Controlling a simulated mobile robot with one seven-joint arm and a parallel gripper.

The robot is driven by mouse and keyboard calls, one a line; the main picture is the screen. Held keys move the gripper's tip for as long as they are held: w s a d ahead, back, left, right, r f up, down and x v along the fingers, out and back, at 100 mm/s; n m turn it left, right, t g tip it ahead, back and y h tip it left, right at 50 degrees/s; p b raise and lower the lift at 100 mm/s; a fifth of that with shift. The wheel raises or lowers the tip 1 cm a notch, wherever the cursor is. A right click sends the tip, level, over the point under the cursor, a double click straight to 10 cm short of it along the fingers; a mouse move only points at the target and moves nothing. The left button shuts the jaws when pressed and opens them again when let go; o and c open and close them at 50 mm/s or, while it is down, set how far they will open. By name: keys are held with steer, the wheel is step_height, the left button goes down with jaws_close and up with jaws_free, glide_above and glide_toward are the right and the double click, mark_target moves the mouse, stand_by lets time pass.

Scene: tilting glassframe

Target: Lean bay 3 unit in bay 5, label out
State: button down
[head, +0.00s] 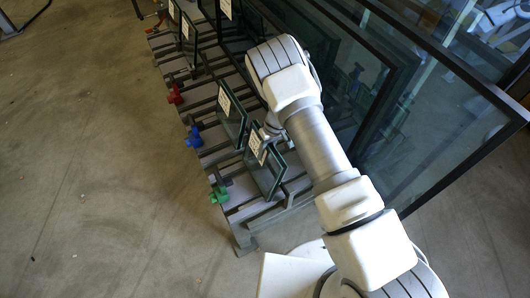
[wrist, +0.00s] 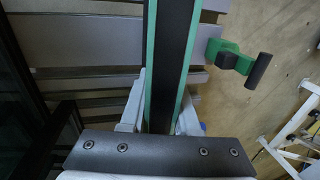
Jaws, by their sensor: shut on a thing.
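My gripper (wrist: 160,112) is shut on a glass unit (wrist: 168,60), seen edge-on with green glass edges and a dark middle band. In the head view the held unit (head: 270,178) is the nearest pane on the slatted rack (head: 240,205). It stands tilted beside the green clamp (head: 218,195), and its pale label (head: 257,148) faces left, towards the clamps. My gripper (head: 268,131) is at its upper edge, partly hidden by my arm. The label text and bay numbers cannot be read. Whether the unit's foot touches the rack is unclear.
A second labelled unit (head: 231,118) leans just behind the held one. More labelled units stand farther up. Blue (head: 193,137) and red (head: 174,94) clamps line the rack's left edge. Large dark-framed panes (head: 430,140) stand close on the right. The floor left is clear.

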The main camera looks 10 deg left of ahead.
steer(key=shift+a+f+b, duration=0.1)
steer(key=shift+f+b, duration=0.25)
stand_by(0.6)
steer(key=c, duration=0.6)
jaws_free()
steer(key=shift+o, duration=0.2)
steer(key=shift+s+f, duration=0.1)
steer(key=shift+s, duration=0.05)
steer(key=p+v, duration=0.5)
steer(key=v, duration=1.2)
steer(key=shift+r, duration=0.3)
